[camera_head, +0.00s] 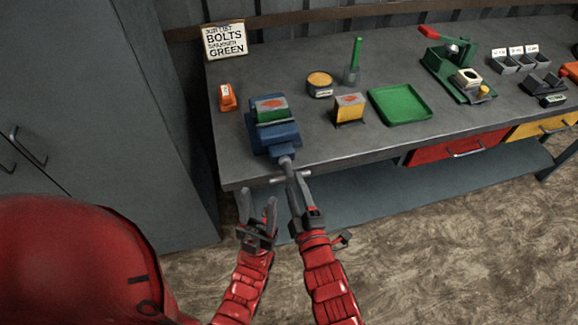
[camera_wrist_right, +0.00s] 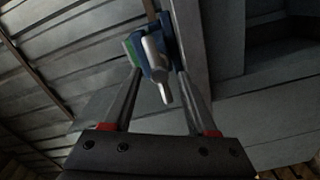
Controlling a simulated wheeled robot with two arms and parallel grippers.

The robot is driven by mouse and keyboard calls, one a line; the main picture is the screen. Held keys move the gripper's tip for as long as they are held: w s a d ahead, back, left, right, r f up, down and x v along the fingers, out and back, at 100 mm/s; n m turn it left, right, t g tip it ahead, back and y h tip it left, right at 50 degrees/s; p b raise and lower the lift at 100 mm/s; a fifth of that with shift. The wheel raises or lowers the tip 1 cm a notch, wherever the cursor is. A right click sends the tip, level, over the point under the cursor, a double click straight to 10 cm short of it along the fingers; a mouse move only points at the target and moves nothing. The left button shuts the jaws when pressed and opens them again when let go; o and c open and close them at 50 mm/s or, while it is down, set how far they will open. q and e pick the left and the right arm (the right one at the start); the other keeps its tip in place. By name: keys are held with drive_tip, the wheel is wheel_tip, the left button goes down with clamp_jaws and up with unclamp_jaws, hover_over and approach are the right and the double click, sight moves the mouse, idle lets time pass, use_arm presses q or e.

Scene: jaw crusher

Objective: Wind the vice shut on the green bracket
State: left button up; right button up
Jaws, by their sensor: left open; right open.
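The blue vice (camera_head: 273,139) stands at the bench's front left edge. The green bracket (camera_head: 272,114), with an orange mark on its pale top, sits between its jaws; I cannot tell how tightly. The vice's grey screw and cross handle (camera_head: 286,162) point over the front edge. My right gripper (camera_head: 297,177) is open at the handle. In the right wrist view the handle (camera_wrist_right: 156,68) shows between its open fingers (camera_wrist_right: 159,74), with the vice behind; contact is unclear. My left gripper (camera_head: 257,197) is open and empty, just left of the right one, below the bench edge.
An orange block (camera_head: 227,97) lies left of the vice. A yellow bracket (camera_head: 349,109), a round tin (camera_head: 320,84) and a green tray (camera_head: 401,104) lie to its right. A green press (camera_head: 456,66) stands farther right. A grey cabinet (camera_head: 100,110) is close on the left.

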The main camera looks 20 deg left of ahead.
sight(289, 170)
drive_tip(key=p+x, duration=0.1)
drive_tip(key=x, duration=0.5)
clamp_jaws()
